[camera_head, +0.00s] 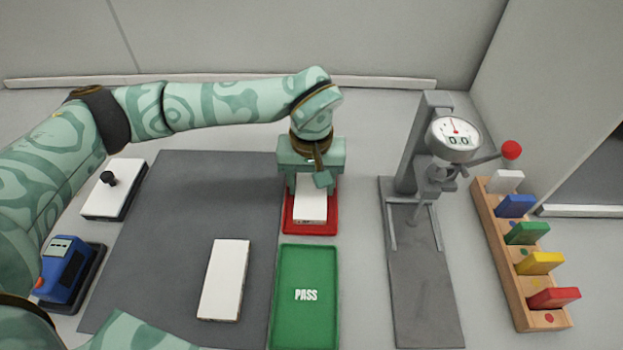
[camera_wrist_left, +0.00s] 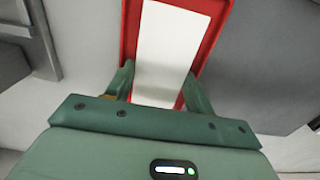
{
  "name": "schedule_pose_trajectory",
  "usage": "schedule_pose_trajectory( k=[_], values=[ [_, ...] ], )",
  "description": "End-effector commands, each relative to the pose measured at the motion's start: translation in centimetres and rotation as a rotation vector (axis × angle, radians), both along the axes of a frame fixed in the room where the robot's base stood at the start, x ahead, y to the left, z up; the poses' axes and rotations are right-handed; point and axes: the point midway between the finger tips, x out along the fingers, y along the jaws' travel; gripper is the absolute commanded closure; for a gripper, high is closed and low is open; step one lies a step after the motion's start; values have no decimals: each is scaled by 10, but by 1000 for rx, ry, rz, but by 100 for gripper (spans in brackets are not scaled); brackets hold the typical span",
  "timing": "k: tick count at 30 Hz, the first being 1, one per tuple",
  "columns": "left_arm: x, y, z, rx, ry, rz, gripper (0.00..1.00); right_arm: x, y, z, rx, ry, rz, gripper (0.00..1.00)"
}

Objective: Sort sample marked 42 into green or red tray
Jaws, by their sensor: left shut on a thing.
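My left gripper (camera_head: 312,190) is over the red tray (camera_head: 310,229) and shut on a white slab-shaped sample (camera_head: 310,208). The sample lies within the tray's outline; whether it rests on the tray floor I cannot tell. The left wrist view shows the white sample (camera_wrist_left: 165,45) between the fingers (camera_wrist_left: 158,88), with the red tray's rim (camera_wrist_left: 130,35) around it. No number is readable on it. The green tray (camera_head: 306,335), marked PASS, is empty in front of the red one. A second white slab (camera_head: 224,280) lies on the dark grey mat, also without readable marking. My right gripper is not seen.
A dial gauge on a grey stand (camera_head: 455,135) is right of the trays. A wooden rack with coloured tabs (camera_head: 520,290) is at far right. A blue device (camera_head: 67,272) and a white block with a black knob (camera_head: 115,195) are at left. The mat (camera_head: 170,260) is mostly clear.

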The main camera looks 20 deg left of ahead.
Motion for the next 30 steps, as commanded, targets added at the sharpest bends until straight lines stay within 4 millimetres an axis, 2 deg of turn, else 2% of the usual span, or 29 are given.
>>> schedule_pose_trajectory(
  k=[2,3,6,12,16,20,30],
  values=[
    [0,0,-2,0,0,0,74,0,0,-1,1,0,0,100],
    [0,0,-2,0,0,0,43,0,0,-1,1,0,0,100],
    [0,0,-2,0,0,0,21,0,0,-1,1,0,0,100],
    [0,0,-1,0,0,1,21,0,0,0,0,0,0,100],
    [1,0,11,-1,-3,0,21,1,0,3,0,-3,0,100],
    [2,0,40,-1,-10,0,21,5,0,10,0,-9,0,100],
    [1,0,129,0,-6,1,21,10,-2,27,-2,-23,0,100]
  ],
)
